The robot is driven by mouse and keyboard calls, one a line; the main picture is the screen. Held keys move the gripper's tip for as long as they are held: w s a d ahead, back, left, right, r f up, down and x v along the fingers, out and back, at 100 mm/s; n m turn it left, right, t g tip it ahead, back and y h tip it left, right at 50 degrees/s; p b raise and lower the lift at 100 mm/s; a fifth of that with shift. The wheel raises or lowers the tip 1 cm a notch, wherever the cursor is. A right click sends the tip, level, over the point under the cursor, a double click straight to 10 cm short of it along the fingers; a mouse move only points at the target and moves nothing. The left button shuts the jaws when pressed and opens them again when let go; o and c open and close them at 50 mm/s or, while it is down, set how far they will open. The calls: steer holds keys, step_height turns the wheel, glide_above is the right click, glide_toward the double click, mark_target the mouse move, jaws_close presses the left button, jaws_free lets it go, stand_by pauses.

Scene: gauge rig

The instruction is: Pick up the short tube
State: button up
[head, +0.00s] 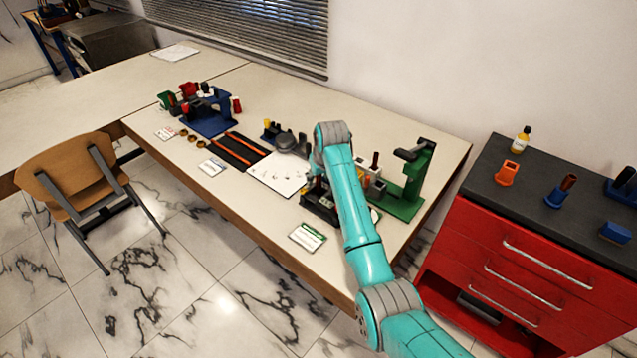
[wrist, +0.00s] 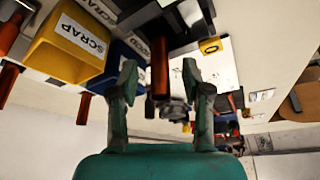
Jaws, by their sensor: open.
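In the wrist view, a reddish-brown tube (wrist: 160,68) shows between the fingertips of my gripper (wrist: 160,72). The fingers stand apart on either side of it, and I cannot tell whether it is at their depth. Other reddish-brown tubes show at the left, one of them below the blue bin (wrist: 84,108). I cannot tell which tube is the short one. In the head view, a dark brown tube (head: 375,159) stands upright just right of my arm. My gripper is hidden behind the arm there.
A yellow SCRAP bin (wrist: 62,45) and a blue bin (wrist: 122,62) are left of my fingers in the wrist view. In the head view, a green stand (head: 412,185) is right of my arm and a white sheet (head: 276,175) left. A red cabinet (head: 530,250) stands right.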

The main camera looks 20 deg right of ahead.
steer(key=shift+f, duration=0.1)
jaws_close()
stand_by(0.3)
